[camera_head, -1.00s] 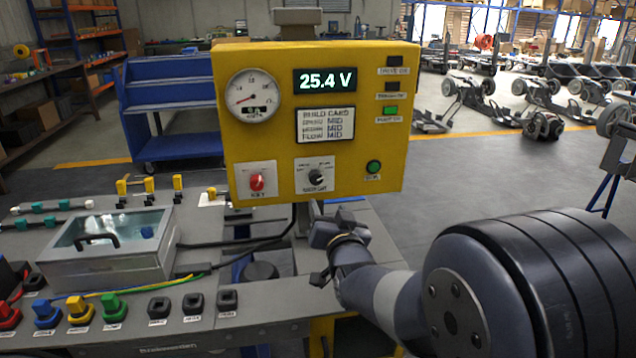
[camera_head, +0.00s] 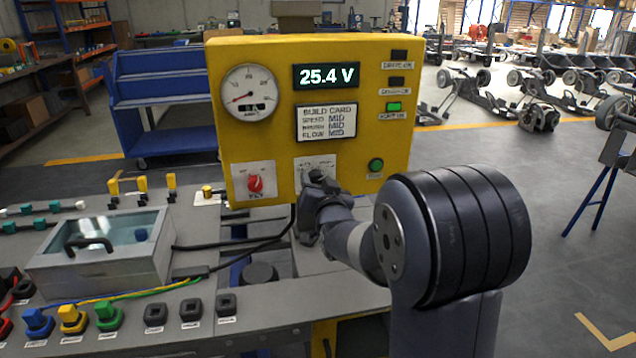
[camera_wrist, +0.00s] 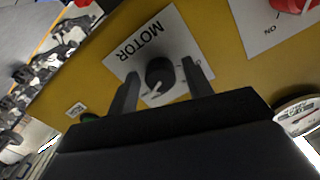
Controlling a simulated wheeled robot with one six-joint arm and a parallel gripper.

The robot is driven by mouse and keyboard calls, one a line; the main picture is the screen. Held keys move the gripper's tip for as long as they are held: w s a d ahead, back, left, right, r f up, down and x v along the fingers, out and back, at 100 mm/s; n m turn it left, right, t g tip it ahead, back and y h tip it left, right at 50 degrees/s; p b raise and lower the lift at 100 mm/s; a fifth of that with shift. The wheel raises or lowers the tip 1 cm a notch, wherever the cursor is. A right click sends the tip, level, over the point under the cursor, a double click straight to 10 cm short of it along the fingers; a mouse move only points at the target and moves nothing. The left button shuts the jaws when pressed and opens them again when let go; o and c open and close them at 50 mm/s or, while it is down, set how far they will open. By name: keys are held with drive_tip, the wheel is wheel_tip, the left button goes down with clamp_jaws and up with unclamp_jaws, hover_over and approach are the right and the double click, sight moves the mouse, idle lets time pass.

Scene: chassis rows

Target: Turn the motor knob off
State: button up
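The motor knob (camera_wrist: 160,74) is a small black round knob with a white pointer mark, on a white plate (camera_wrist: 140,38) lettered MOTOR. The plate is on the yellow control panel (camera_head: 285,140). My gripper (camera_wrist: 162,84) is open in the wrist view, one finger on each side of the knob, with visible space between knob and fingers. How deep the fingers reach is hard to tell. In the head view my gripper (camera_head: 316,180) is in front of the plate (camera_head: 312,162) and mostly hides the knob. The plate's position lettering is partly hidden.
A red knob (camera_head: 255,184) is on the panel's left and a green button (camera_head: 376,165) on its right. The display reads 25.4 V (camera_head: 326,76). A lidded glass-topped box (camera_head: 100,255) and several colored plugs sit on the bench below.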

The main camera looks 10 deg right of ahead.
drive_tip(key=c, duration=0.9)
drive_tip(key=shift+o, duration=0.2)
